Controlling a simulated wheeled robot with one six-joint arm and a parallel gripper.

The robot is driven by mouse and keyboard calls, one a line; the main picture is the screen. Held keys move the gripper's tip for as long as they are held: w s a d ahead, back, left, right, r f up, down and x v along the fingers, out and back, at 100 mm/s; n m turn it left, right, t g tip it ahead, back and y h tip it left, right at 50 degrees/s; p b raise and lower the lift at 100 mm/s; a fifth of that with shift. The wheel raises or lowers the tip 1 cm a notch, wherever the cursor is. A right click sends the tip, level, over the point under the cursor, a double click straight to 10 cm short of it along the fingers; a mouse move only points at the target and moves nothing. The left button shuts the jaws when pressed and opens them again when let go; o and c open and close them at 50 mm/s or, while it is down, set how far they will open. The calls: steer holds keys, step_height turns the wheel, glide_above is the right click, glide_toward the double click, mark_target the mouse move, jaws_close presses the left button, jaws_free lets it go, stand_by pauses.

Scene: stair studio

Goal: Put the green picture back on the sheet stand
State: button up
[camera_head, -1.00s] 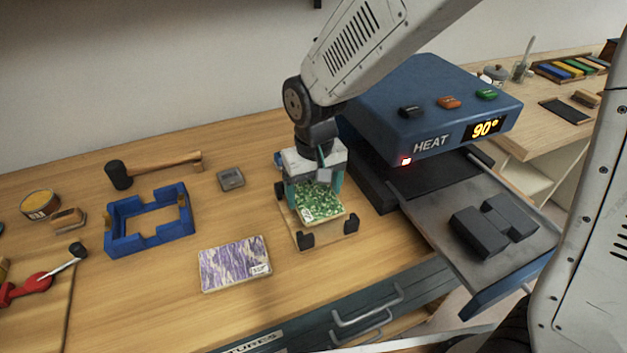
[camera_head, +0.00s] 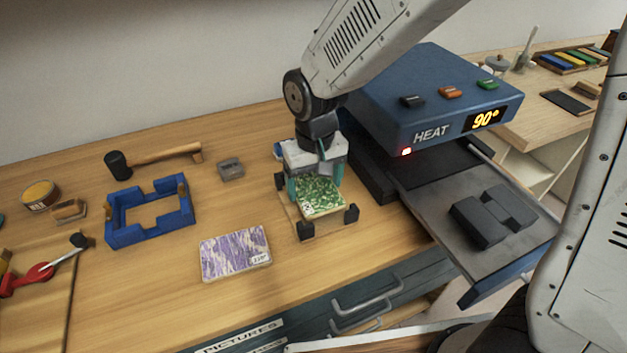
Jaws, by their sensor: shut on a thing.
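The green picture (camera_head: 321,199) is a speckled green-and-white sheet with a small white label near its left corner. My gripper (camera_head: 317,184) points down and is shut on it, with teal fingers at its sides. The sheet stand (camera_head: 319,226), a light wooden board with black corner blocks, lies directly under the picture. The picture sits within the stand's outline; I cannot tell whether it touches the board. The stand's back part is hidden by my gripper.
A purple picture (camera_head: 236,253) lies to the left.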

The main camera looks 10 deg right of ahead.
steer(key=shift+f, duration=0.2)
stand_by(0.6)
steer(key=o, duration=1)
steer(key=shift+r, duration=0.1)
steer(key=shift+r, duration=3.95)
steer(key=s+d+r+m, duration=0.1)
steer(key=s+d+r, duration=0.2)
steer(key=s+d, duration=0.3)
steer(key=s+d+r+m+t, duration=0.1)
steer(key=s+d+r, duration=0.2)
steer(key=s+d, duration=0.3)
steer(key=s+d+r+m, duration=0.1)
steer(key=s+d+r, duration=0.2)
steer(key=s+d, duration=0.4)
steer(key=shift+s+d, duration=0.1)
steer(key=shift+d, duration=0.65)
